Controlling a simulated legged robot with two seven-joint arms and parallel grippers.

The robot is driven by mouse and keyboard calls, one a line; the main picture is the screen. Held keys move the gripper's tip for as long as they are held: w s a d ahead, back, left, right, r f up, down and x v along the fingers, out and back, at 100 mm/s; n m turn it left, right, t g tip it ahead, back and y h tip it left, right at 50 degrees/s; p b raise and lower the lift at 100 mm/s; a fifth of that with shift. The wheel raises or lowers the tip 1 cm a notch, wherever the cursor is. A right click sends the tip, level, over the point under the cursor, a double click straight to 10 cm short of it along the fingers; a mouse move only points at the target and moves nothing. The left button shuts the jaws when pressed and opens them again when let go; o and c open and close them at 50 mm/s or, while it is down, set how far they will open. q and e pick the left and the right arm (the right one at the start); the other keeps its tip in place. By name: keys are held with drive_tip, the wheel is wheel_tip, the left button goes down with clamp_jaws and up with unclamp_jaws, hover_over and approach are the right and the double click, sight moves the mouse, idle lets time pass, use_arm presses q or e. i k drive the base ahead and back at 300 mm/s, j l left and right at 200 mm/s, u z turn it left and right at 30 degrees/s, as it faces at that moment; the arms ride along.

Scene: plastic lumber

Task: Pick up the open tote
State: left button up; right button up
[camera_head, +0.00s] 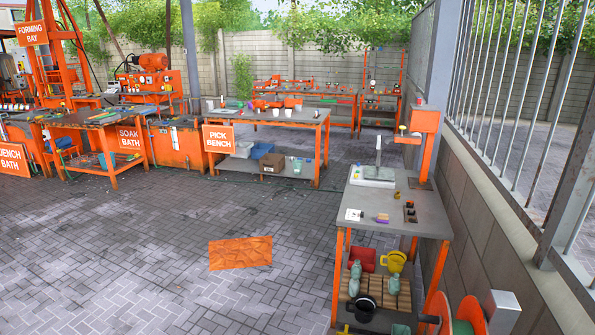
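Neither of my grippers is in view. I cannot tell for certain which container is the open tote. A small blue tote (262,151) sits on the lower shelf of the bench with the PICK BENCH sign, in the middle distance. A pale grey container (243,149) is beside it on the left, and a brown box (271,163) is at its right front, partly covering it. These are small in the picture, and their insides are hard to make out.
The pick bench (290,117) has cups and parts on top. A nearer grey-topped bench (388,217) stands at right, with a red bin (362,258) on its lower shelf. An orange sheet (240,252) lies on open paving. A wall and bars bound the right.

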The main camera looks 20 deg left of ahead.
sight(296, 165)
drive_tip(key=j+u, duration=0.35)
drive_tip(key=i+j+u, duration=0.1)
drive_tip(key=j+u, duration=0.2)
drive_tip(key=i+j+u, duration=0.3)
drive_tip(key=j, duration=0.2)
drive_tip(key=i+j+u, duration=0.3)
drive_tip(key=j, duration=0.15)
drive_tip(key=i+j+u, duration=0.3)
drive_tip(key=j, duration=0.15)
drive_tip(key=i+z, duration=0.4)
drive_tip(key=i+j+z, duration=0.3)
drive_tip(key=z, duration=0.15)
drive_tip(key=i+z, duration=0.45)
drive_tip(key=i, duration=2.85)
drive_tip(key=i+j, duration=0.15)
drive_tip(key=i, duration=1.2)
drive_tip(key=i+z, duration=0.15)
drive_tip(key=i, duration=0.45)
drive_tip(key=i+z, duration=0.2)
drive_tip(key=i, duration=0.4)
drive_tip(key=i+j+z, duration=0.15)
drive_tip(key=i, duration=0.45)
drive_tip(key=i+j+z, duration=0.2)
drive_tip(key=i, duration=0.4)
drive_tip(key=i+l+z, duration=0.2)
drive_tip(key=i, duration=0.4)
drive_tip(key=i+z, duration=0.2)
drive_tip(key=i, duration=0.4)
